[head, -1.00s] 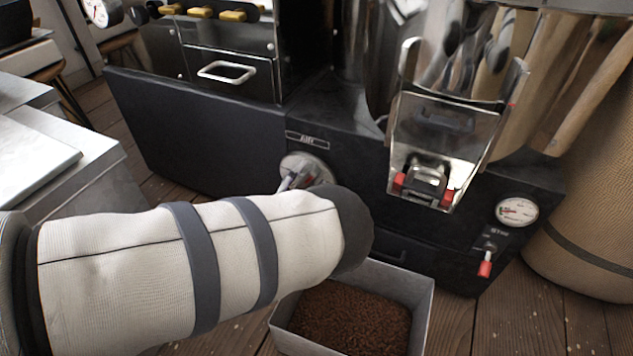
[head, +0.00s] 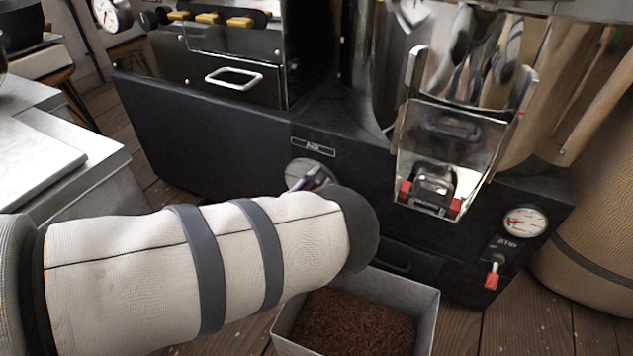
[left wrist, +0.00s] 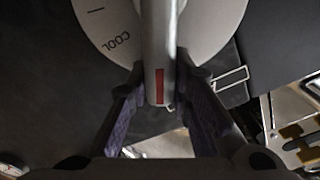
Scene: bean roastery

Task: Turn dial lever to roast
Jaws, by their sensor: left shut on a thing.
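The round pale dial (head: 298,170) sits on the black front of the roaster, mostly hidden behind my left arm and gripper in the head view. In the left wrist view the dial (left wrist: 105,30) shows the word COOL, upside down, and a tick mark. Its grey lever (left wrist: 157,40) with a red stripe stands over the dial. My left gripper (left wrist: 158,78) is shut on the lever, one finger on each side. In the head view only a small part of the left gripper (head: 315,179) shows beyond my wrist. No ROAST mark is visible. My right gripper is out of view.
A metal bin (head: 424,322) of dark grounds stands below my left wrist. A metal counter (head: 85,170) is at the left.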

